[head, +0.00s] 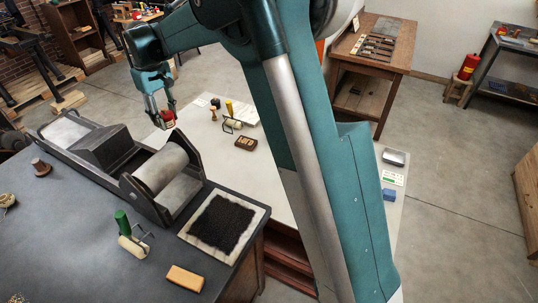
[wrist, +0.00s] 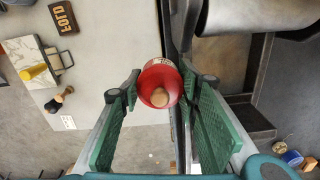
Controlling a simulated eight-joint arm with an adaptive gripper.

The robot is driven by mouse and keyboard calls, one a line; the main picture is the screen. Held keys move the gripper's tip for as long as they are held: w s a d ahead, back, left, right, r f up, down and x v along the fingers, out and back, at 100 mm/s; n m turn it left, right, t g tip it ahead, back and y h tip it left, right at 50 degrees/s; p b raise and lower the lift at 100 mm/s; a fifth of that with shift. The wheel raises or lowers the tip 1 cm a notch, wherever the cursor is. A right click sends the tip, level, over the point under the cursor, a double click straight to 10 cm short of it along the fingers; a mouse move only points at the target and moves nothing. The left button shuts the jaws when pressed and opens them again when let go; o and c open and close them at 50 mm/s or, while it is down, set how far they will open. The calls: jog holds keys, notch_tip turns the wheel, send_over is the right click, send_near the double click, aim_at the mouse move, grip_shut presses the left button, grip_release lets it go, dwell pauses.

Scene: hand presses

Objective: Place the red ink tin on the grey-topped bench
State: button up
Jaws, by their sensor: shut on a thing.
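My gripper (head: 162,121) hangs in the upper left of the head view, beyond the roller press. It is shut on the red ink tin (head: 168,116), held up in the air. In the wrist view the tin (wrist: 160,76) sits between the fingertips, with a tan round knob facing the camera. The pale grey-topped bench (head: 268,163) stands behind the dark press bench and partly behind my arm. In the wrist view its top (wrist: 110,55) spreads to the left of and under the tin. The tin's height above it is unclear.
A roller press (head: 158,172) stands on the dark bench (head: 75,240), close to my gripper. The pale bench holds a brayer (head: 233,125), a brown block (head: 246,142), a blue block (head: 389,194) and a metal tin (head: 394,157).

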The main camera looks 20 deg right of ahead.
jog(key=w+d+m+b, duration=0.15)
jog(key=d+m, duration=0.25)
jog(key=d, duration=2.5)
jog(key=d+m+b, duration=0.2)
jog(key=d+m, duration=0.3)
jog(key=d, duration=2.4)
notch_tip(320, 180, down, 21)
jog(key=shift+w+a, duration=0.15)
jog(key=shift+a, duration=0.1)
jog(key=shift+r, duration=0.1)
jog(key=shift+f+b, duration=0.4)
jog(key=shift+f, duration=2.7)
jog(key=shift+f, duration=1.85)
